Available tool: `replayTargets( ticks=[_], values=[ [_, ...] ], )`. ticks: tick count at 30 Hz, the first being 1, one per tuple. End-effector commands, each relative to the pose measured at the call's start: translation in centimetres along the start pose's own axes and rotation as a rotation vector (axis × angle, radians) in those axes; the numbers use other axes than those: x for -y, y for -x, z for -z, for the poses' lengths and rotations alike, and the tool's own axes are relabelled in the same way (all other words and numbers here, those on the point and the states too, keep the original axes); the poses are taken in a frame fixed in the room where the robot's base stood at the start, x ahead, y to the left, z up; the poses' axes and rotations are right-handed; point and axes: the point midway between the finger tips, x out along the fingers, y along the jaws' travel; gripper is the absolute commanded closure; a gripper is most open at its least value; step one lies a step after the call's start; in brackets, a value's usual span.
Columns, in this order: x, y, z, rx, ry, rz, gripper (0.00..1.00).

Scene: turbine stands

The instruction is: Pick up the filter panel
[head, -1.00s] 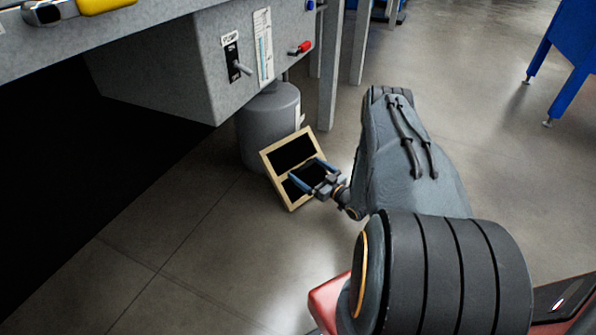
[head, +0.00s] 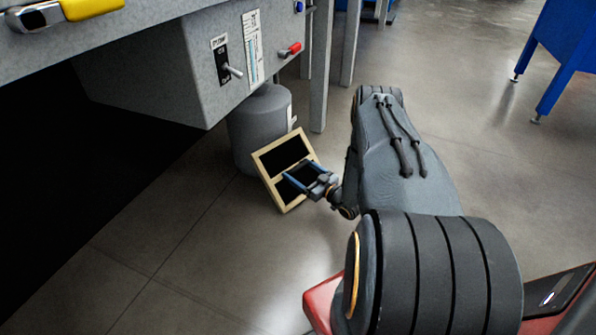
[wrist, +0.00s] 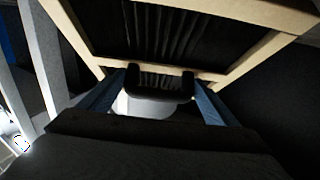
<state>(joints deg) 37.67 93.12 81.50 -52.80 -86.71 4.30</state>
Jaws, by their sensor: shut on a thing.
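The filter panel (head: 264,170) has a pale wood-coloured frame, dark pleated panes and a middle crossbar. In the head view it stands tilted near the floor, in front of a grey cylinder. My gripper (head: 297,176) has its two blue fingers at the panel's middle and right part, shut on the panel. In the wrist view the panel's frame (wrist: 200,73) spans the top, with the crossbar between the fingers. The exact contact of the fingertips is hard to see.
The grey cylinder (head: 258,122) stands close behind the panel. A grey bench housing with a switch (head: 225,62) and a red-handled knob (head: 290,49) overhangs it. Grey legs (head: 321,75) rise to the right. The floor (head: 215,265) in front is clear.

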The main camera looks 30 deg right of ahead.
Motion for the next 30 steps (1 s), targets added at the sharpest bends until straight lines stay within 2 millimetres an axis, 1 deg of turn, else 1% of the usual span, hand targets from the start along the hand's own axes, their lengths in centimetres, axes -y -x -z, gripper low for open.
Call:
replayTargets(
  ticks=[5, 17, 23, 30],
  values=[
    [-0.2, 0.3, 1.2, -0.002, 0.002, -0.001, 0.63],
    [-0.1, 0.3, 7.3, -0.002, 0.002, 0.001, 0.63],
    [-2.0, 4.3, 7.2, -0.002, 0.0, -0.005, 0.63],
    [-4.7, 10.8, 7.1, -0.001, 0.001, -0.007, 0.63]
  ],
)
